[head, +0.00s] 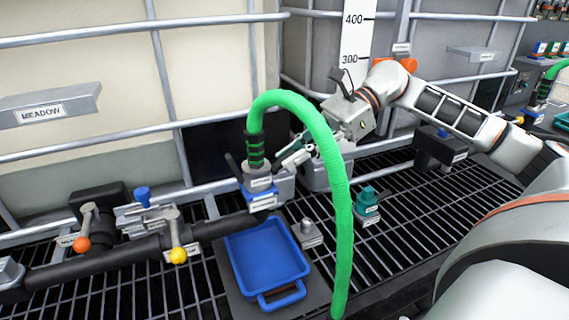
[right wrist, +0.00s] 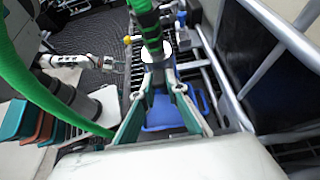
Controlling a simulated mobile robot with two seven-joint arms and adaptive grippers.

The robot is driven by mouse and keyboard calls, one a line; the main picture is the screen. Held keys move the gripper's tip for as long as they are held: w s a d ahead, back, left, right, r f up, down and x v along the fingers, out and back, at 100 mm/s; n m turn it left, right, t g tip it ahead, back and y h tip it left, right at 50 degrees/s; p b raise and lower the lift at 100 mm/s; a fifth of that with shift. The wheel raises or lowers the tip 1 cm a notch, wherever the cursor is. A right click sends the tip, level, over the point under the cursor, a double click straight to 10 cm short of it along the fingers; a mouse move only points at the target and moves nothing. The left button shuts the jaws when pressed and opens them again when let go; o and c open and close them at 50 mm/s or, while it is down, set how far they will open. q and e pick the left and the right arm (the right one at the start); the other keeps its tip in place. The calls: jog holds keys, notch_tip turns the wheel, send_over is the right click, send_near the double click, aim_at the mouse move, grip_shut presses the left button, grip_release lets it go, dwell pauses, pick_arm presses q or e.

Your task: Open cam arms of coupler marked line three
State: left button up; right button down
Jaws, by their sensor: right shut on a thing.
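A green hose (head: 335,190) arches down into a grey coupler (head: 258,184) with a blue collar (head: 262,199) on the dark pipe. The labels on the coupler are too small to read. One dark cam arm (head: 234,166) sticks up at the coupler's left. My right gripper (head: 284,162) reaches in from the right and is shut at the coupler's right side, on what looks like its other cam arm, mostly hidden by the fingers. In the right wrist view the fingers close in just below the coupler (right wrist: 155,55). My left gripper (right wrist: 118,66) shows small and apart there.
A blue tray (head: 268,255) lies on the grating below the coupler. A grey fitting (head: 308,232) and a teal fitting (head: 367,202) stand right of it. Valves with an orange knob (head: 82,244) and a yellow knob (head: 178,256) stand left. Tote cage bars (head: 120,150) run behind.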

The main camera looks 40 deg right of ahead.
jog(key=shift+d+f+t+y, duration=0.2)
jog(key=shift+f+t+y, duration=0.3)
jog(key=shift+y, duration=0.6)
jog(key=shift+f+y, duration=0.35)
jog(key=shift+y, duration=0.65)
jog(key=c, duration=2)
grip_release()
notch_tip(320, 180, up, 10)
